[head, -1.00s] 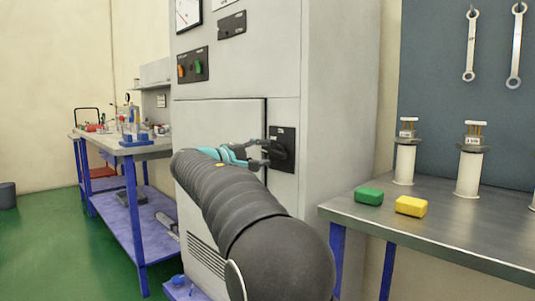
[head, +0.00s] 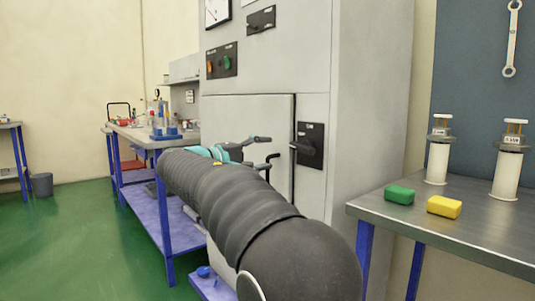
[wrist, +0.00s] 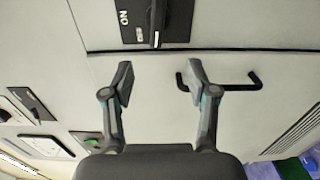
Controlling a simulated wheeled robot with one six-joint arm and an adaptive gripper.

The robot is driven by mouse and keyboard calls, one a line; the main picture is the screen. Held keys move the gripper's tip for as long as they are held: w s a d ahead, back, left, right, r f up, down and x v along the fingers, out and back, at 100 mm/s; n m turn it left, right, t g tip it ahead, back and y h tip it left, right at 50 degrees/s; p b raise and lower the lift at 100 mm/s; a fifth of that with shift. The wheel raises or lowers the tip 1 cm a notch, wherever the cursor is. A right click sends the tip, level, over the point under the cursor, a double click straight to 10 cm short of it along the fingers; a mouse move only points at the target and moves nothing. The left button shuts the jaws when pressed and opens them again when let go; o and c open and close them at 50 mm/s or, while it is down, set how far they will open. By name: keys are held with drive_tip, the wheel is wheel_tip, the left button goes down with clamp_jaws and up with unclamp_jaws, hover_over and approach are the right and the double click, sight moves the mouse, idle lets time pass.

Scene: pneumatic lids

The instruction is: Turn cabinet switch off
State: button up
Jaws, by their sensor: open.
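The cabinet switch (head: 311,146) is a black plate with a rotary handle on the front of the grey cabinet (head: 374,90). In the head view its handle lies roughly level and points left. In the wrist view the switch (wrist: 157,20) is at the top edge, partly cut off. The "ON" mark is beside the handle, and the white line on the handle points down the picture. My gripper (head: 264,151) is open and empty, left of the switch and apart from it. In the wrist view my gripper (wrist: 160,78) has bare panel between its fingertips.
A black bar handle (wrist: 220,84) on the cabinet door is close to my right finger in the wrist view. A bench at right holds a green block (head: 399,195), a yellow block (head: 444,207) and white cylinders. A blue-legged bench (head: 165,220) stands at left; green floor is open beyond.

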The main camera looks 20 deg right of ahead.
sight(299, 147)
drive_tip(key=o, duration=0.6)
wheel_tip(299, 147, down, 2)
drive_tip(key=shift+a+f+b, duration=0.1)
drive_tip(key=shift+b, duration=1)
drive_tip(key=shift+c, duration=0.2)
drive_tip(key=d+r+m+b, duration=0.1)
drive_tip(key=d+m, duration=0.3)
drive_tip(key=m, duration=0.2)
drive_tip(key=w+d+r+m+b, duration=0.1)
drive_tip(key=d+m+b, duration=0.1)
drive_tip(key=d+m, duration=0.2)
drive_tip(key=w+d+m+b, duration=0.1)
drive_tip(key=d+m, duration=0.3)
drive_tip(key=m, duration=0.5)
drive_tip(key=shift+w+d+r+m+b, duration=0.15)
drive_tip(key=shift+d+r+m+b, duration=0.2)
drive_tip(key=shift+b, duration=0.25)
drive_tip(key=shift+a, duration=0.1)
